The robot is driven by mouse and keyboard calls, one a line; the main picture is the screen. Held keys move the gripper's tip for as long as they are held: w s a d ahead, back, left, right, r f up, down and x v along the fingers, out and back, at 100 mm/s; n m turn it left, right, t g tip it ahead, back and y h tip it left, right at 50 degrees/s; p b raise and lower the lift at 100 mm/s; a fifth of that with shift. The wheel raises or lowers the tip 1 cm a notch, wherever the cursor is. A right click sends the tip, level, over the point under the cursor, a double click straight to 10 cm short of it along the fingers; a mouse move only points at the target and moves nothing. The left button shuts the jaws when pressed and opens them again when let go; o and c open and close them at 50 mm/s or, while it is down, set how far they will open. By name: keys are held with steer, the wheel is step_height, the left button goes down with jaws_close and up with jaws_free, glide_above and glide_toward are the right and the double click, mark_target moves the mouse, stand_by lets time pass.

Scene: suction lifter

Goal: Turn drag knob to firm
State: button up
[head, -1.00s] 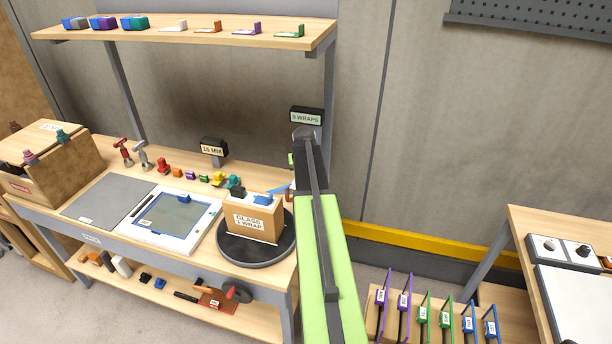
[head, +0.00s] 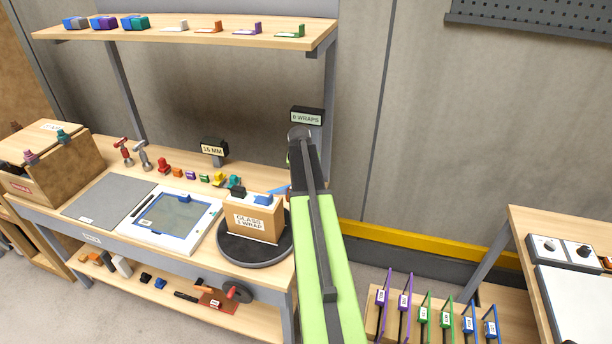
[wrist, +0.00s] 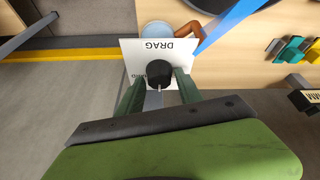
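In the wrist view a black round drag knob (wrist: 159,74) sits on a white plate (wrist: 133,47) with the word DRAG, seen upside down. A thin pale mark shows at the knob's near edge. Smaller lettering beside the knob is partly covered and cannot be read. My gripper (wrist: 160,80) has its two green fingers on either side of the knob, with what looks like a narrow gap at each side. In the head view my green and black arm hides the knob and the gripper's fingers.
A blue strip (wrist: 228,27) and a brown bent part (wrist: 203,24) lie close to the plate. In the head view a boxed item labelled GLASS 1 WRAP (head: 254,220) stands on a black turntable (head: 236,255) left of my arm. A WRAPS sign (head: 307,116) stands behind.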

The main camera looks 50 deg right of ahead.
steer(key=shift+o, duration=0.7)
steer(key=shift+r, duration=0.15)
steer(key=shift+a+r+p, duration=0.1)
steer(key=shift+r+p, duration=0.25)
steer(key=shift+p, duration=0.15)
steer(key=p+v, duration=1.5)
steer(key=v, duration=0.1)
steer(key=shift+r, duration=0.25)
steer(key=shift+s, duration=0.1)
